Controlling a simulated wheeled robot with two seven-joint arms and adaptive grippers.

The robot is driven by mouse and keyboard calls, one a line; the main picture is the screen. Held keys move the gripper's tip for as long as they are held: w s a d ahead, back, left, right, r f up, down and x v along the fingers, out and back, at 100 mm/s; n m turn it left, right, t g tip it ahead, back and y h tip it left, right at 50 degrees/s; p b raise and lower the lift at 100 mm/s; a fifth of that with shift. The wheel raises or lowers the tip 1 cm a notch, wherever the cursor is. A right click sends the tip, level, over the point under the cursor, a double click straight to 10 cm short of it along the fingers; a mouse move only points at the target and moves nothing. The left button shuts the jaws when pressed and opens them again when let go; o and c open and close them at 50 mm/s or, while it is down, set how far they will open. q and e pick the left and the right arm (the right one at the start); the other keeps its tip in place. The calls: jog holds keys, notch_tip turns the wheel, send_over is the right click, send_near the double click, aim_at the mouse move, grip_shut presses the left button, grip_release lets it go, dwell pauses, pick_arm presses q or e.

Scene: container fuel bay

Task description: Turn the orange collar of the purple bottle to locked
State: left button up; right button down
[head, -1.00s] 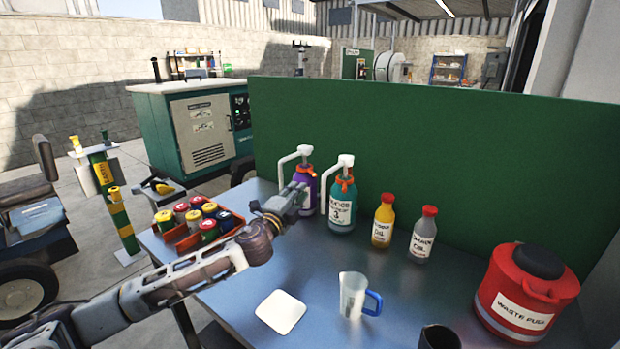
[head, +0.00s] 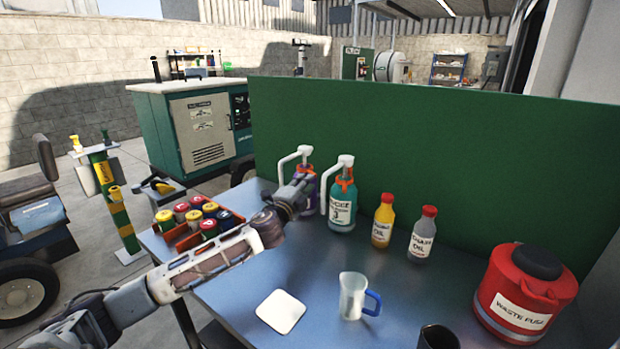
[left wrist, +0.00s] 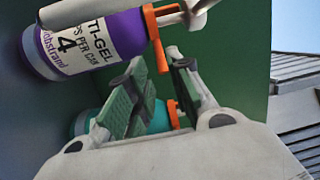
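The purple bottle (head: 308,197) stands at the back of the table against the green screen, partly hidden behind my left gripper (head: 299,187). It has a white pump spout, and its orange collar (head: 305,170) shows just above the gripper. In the left wrist view the bottle (left wrist: 110,38) lies across the top left, and its orange collar (left wrist: 153,40) has a tab pointing down. The left gripper (left wrist: 160,62) is open there, with the tab between its two green-padded fingertips. I cannot tell whether they touch it. My right gripper is not in view.
A teal bottle (head: 342,206) with its own orange collar stands close to the right. Oil bottles in yellow (head: 382,222) and grey (head: 422,236), a clear jug (head: 352,296), a white pad (head: 281,312) and a red waste can (head: 522,300) stand farther right or nearer. A red tray (head: 180,238) holds several jars.

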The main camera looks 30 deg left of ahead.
pick_arm(q)
jog(key=shift+w+a+r, duration=0.1)
jog(key=shift+w, duration=1.05)
jog(key=shift+w+a+r, duration=0.1)
jog(key=shift+w, duration=1.05)
jog(key=shift+c, duration=0.2)
grip_shut()
